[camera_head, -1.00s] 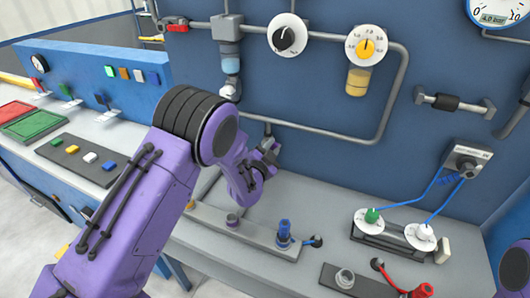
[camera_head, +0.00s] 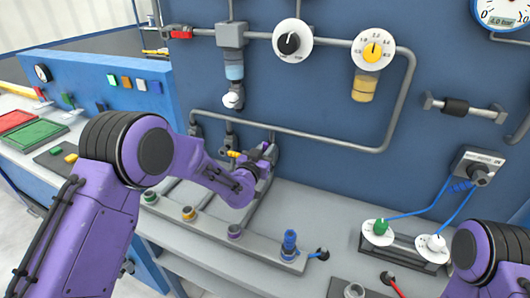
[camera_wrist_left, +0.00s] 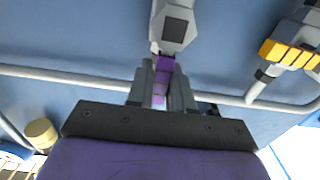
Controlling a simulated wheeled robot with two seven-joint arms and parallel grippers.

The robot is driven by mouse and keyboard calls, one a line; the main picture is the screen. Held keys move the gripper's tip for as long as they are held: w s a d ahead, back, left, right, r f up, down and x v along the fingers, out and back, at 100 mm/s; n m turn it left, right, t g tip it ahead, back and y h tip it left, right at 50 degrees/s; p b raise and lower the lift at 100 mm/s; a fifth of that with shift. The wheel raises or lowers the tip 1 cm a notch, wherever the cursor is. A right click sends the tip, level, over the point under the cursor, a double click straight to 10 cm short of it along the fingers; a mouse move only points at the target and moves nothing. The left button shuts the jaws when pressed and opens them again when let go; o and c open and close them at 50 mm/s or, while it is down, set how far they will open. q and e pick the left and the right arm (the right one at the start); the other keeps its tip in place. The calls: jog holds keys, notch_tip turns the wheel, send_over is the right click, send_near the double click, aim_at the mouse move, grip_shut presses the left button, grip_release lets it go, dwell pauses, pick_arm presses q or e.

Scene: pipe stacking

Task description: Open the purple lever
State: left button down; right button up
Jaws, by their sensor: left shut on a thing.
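The purple lever (camera_wrist_left: 165,64) shows in the left wrist view as a narrow purple strip between the two grey fingers, below a grey valve body (camera_wrist_left: 174,24). My left gripper (camera_wrist_left: 161,88) is shut on this lever.
A yellow lever (camera_head: 234,153) is just left of my left gripper; it also shows in the wrist view (camera_wrist_left: 290,55). A grey pipe (camera_head: 320,139) runs along the wall. Below, a grey strip (camera_head: 212,228) holds coloured rings and a blue plug (camera_head: 289,242).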

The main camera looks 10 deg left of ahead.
dwell(0.5)
pick_arm(q)
jog(key=c, duration=1.1)
grip_release()
jog(key=shift+a, duration=0.1)
jog(key=shift+s, duration=0.1)
jog(key=s+a+b, duration=0.1)
jog(key=s+b, duration=0.1)
jog(key=s, duration=0.8)
jog(key=shift+a+b, duration=0.35)
jog(key=shift+b, duration=0.05)
jog(key=shift+s, duration=0.1)
